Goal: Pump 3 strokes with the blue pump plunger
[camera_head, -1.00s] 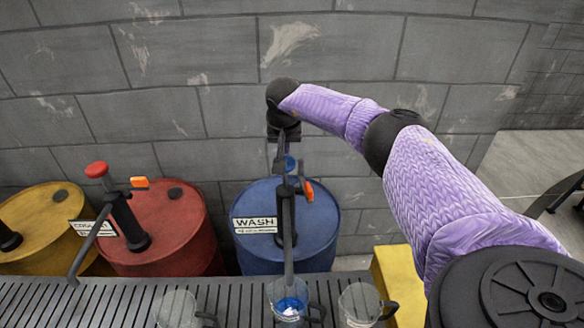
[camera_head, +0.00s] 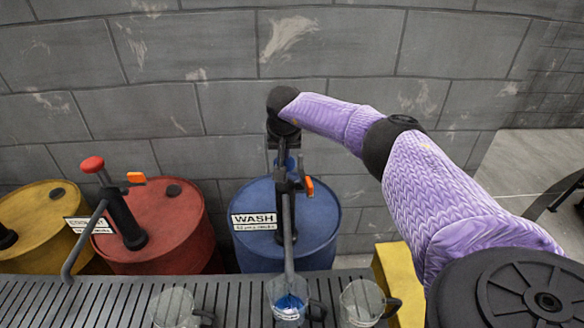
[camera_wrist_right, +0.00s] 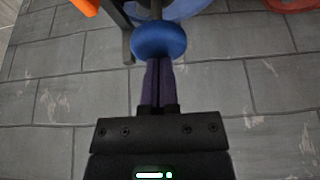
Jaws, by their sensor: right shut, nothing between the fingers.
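The blue pump plunger has a round blue knob (camera_wrist_right: 158,41), which shows in the right wrist view at the tips of my fingers. In the head view the knob (camera_head: 290,163) is partly hidden behind my right gripper (camera_head: 281,158). The right gripper is shut and empty, its fingertips over the knob and apparently touching it. The black pump stands on the blue drum (camera_head: 262,195) labelled WASH. Its spout (camera_head: 288,250) runs down to a clear jug (camera_head: 285,300) with some blue in it. My left gripper is not in view.
A red drum (camera_head: 185,225) with a red-knobbed pump (camera_head: 93,164) and a yellow drum (camera_head: 35,210) stand left. Clear jugs (camera_head: 174,308) (camera_head: 360,303) flank the middle jug on the slatted rack (camera_head: 100,300). A block wall (camera_head: 180,110) rises behind.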

